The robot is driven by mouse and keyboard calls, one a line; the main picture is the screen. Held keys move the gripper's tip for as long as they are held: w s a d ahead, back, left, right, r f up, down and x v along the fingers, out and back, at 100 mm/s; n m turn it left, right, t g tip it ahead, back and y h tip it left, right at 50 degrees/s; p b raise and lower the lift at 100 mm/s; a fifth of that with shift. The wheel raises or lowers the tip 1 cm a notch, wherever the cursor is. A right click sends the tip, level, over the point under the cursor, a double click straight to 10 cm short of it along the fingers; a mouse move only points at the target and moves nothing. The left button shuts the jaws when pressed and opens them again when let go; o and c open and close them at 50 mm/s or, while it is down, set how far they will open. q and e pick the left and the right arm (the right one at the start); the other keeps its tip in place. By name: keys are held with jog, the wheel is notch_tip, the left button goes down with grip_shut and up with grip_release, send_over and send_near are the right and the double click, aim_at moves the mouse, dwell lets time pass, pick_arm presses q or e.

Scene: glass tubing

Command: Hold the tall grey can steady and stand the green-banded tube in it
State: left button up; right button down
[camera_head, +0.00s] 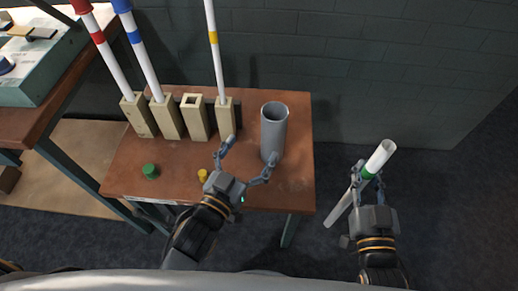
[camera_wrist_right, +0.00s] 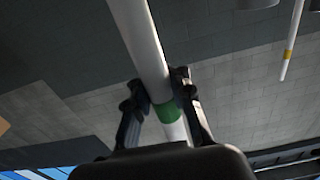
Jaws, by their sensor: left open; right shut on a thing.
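The tall grey can (camera_head: 273,135) stands upright on the brown table, its open mouth facing up. My left gripper (camera_head: 248,160) is open in front of the can, with one finger near the can's lower side; I cannot tell whether it touches. My right gripper (camera_head: 368,175) is shut on the green-banded tube (camera_head: 380,155), right of the table and off its edge. The white tube is tilted, its upper end leaning right. In the right wrist view, the tube (camera_wrist_right: 140,40) runs between the fingers (camera_wrist_right: 160,100), which sit by the green band.
Several beige holders (camera_head: 196,117) stand in a row on the table (camera_head: 220,165); three hold tubes banded red, blue and yellow, and one is empty. A green cap (camera_head: 150,171) and a yellow cap (camera_head: 202,175) lie in front. A wall (camera_head: 400,70) is behind.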

jog(key=w+r+n+y, duration=0.1)
jog(key=w+r+y, duration=0.1)
jog(key=w+r, duration=0.8)
jog(key=w+a+r+n+g+y, duration=0.2)
jog(key=w+a+r+n+y, duration=0.3)
jog(key=r, duration=0.5)
jog(key=w+a+r+n+g+y, duration=0.3)
jog(key=w+a+r+y, duration=0.3)
jog(key=r, duration=0.4)
jog(key=s+a+r, duration=0.1)
jog(key=a+r, duration=0.1)
jog(key=r, duration=0.7)
jog(key=s+a+r, duration=0.2)
jog(key=a+r, duration=0.1)
jog(key=r, duration=0.6)
jog(key=s+a+r, duration=0.1)
jog(key=a+r, duration=0.2)
jog(key=r, duration=0.6)
jog(key=shift+s+a, duration=0.25)
